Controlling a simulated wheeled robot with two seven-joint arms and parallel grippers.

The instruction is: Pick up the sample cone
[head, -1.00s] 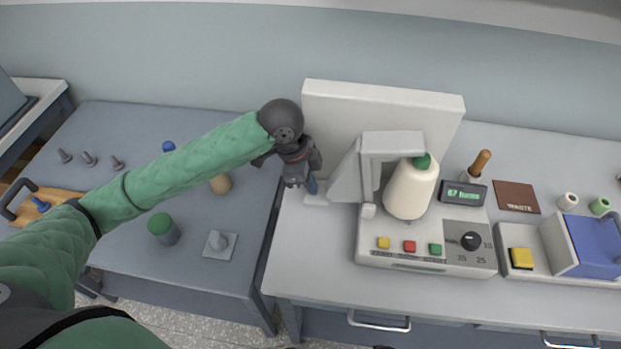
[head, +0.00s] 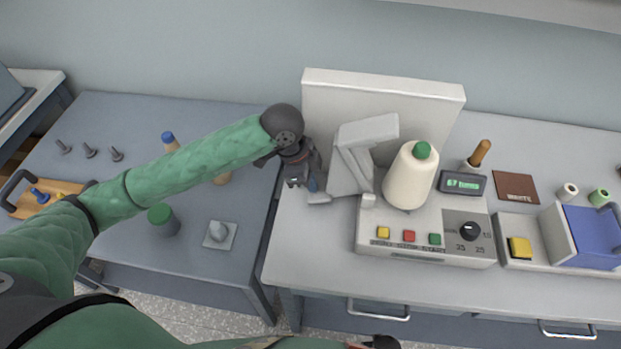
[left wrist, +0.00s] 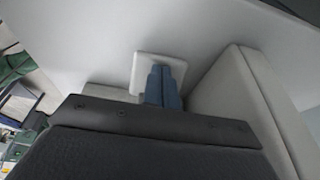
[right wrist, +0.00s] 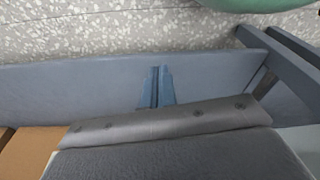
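A large cream cone (head: 408,178) with a green top stands, slightly tilted, on the light-grey machine (head: 430,248) in the head view. A hinged grey arm (head: 368,132) of the machine is raised to its left, clear of the cone's top. My left gripper (head: 313,187) points down at the machine's left end, beside a small pale lever or pad (head: 319,198). Its blue fingers (left wrist: 164,86) are together in the left wrist view, in front of a white pad (left wrist: 150,70); contact is unclear. My right gripper's fingers (right wrist: 156,88) are together and empty.
A tall pale panel (head: 335,92) stands behind the machine. A display (head: 462,183), a brown waste mat (head: 515,187) and a blue bin (head: 592,235) are to the right. The left table holds a green-topped container (head: 163,220), a blue-topped cone (head: 170,141) and a wooden tray (head: 28,205).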

